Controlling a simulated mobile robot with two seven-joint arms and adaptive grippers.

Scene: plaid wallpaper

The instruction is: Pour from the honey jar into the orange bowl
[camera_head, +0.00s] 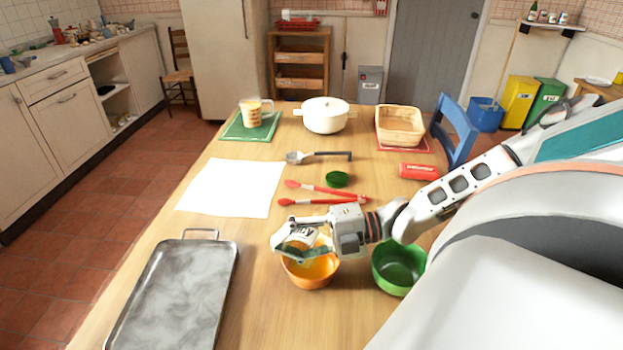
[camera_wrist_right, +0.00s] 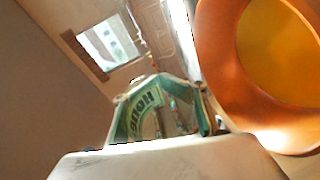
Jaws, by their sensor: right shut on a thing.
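My right gripper (camera_head: 292,238) is shut on the honey jar (camera_head: 298,236) and holds it tilted over the orange bowl (camera_head: 310,279). The jar's label shows between the fingers, and part of the jar is hidden by them. In the right wrist view the jar (camera_wrist_right: 150,112) shows its green and white label, and the orange bowl (camera_wrist_right: 222,60) lies close beside it. The inside of the bowl looks yellow-orange; I cannot tell whether honey is in it. My left gripper is not in view.
A green bowl (camera_head: 399,281) stands just right of the orange bowl. A metal tray (camera_head: 180,290) and white paper (camera_head: 232,187) are at left. A red can (camera_head: 419,171) lies at right.

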